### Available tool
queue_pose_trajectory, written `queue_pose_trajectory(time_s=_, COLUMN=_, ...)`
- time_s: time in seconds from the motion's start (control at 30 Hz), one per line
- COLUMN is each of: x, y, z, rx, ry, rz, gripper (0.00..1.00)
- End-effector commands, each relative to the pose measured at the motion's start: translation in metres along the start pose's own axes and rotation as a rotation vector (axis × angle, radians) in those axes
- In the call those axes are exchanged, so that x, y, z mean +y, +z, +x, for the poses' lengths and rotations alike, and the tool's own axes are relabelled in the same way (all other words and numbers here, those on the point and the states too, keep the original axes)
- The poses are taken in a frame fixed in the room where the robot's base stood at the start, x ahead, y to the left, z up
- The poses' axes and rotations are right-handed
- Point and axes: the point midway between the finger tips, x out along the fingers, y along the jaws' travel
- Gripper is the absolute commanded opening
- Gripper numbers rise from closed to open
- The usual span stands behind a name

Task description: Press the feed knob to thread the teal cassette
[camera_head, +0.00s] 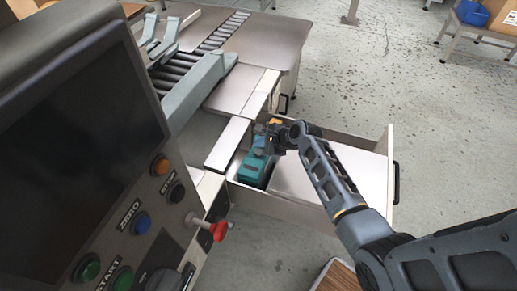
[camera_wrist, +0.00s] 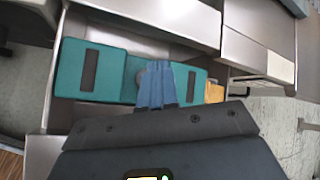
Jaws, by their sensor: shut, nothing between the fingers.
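The teal cassette (camera_head: 253,169) sits in the open drawer, at its left end in the head view. In the wrist view the teal cassette (camera_wrist: 68,72) spans the drawer, with dark slots in its top and an orange-yellow part (camera_wrist: 213,92) at its right end. My gripper (camera_wrist: 157,68) is shut and empty, its blue fingers over the cassette's middle. A dark round part (camera_wrist: 139,77), possibly the feed knob, shows just left of the fingers and is partly hidden by them. I cannot tell whether the fingers touch it. In the head view my gripper (camera_head: 270,143) covers part of the cassette.
The open drawer (camera_head: 362,142) juts out from the bench, with a flat pale panel (camera_head: 315,182) right of the cassette. A console (camera_head: 85,130) with buttons and a red knob (camera_head: 217,227) stands at the left. A roller conveyor (camera_head: 190,72) lies behind.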

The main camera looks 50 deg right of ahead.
Motion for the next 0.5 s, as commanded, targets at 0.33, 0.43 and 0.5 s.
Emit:
queue_pose_trajectory(time_s=0.33, x=-0.018, y=0.018, z=-0.024, rx=0.000, ry=0.000, rz=0.000, gripper=0.00)
queue_pose_trajectory(time_s=0.43, x=-0.019, y=0.019, z=-0.026, rx=0.000, ry=0.000, rz=0.000, gripper=0.00)
queue_pose_trajectory(time_s=0.5, x=-0.019, y=0.019, z=-0.026, rx=0.000, ry=0.000, rz=0.000, gripper=0.00)
